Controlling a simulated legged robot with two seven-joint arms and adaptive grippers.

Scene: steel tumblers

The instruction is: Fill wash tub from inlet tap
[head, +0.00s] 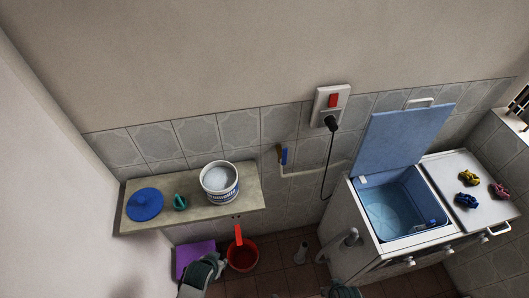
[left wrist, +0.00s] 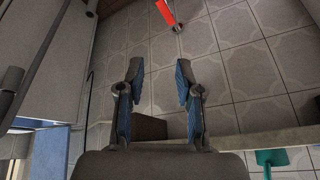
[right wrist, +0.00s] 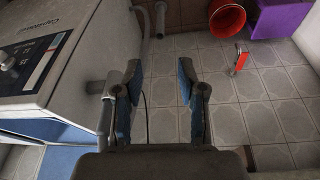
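The wash tub (head: 392,208) is the blue opening in the white washing machine, its blue lid (head: 402,137) raised against the wall. Whether water is in it I cannot tell. The inlet tap (head: 283,156), with a blue lever, is on the tiled wall left of the machine, and a pale pipe (head: 312,172) runs from it towards the machine. My left gripper (left wrist: 160,72) is open and empty. My right gripper (right wrist: 157,75) is open and empty, with part of the machine to its left. Both are apart from the tap.
A shelf (head: 140,213) holds a blue lid, teal mug and white bucket. A red-levered fitting (head: 239,235) is below it, above a red bucket (head: 243,258) and purple box. A black cord (head: 329,165) hangs from the socket.

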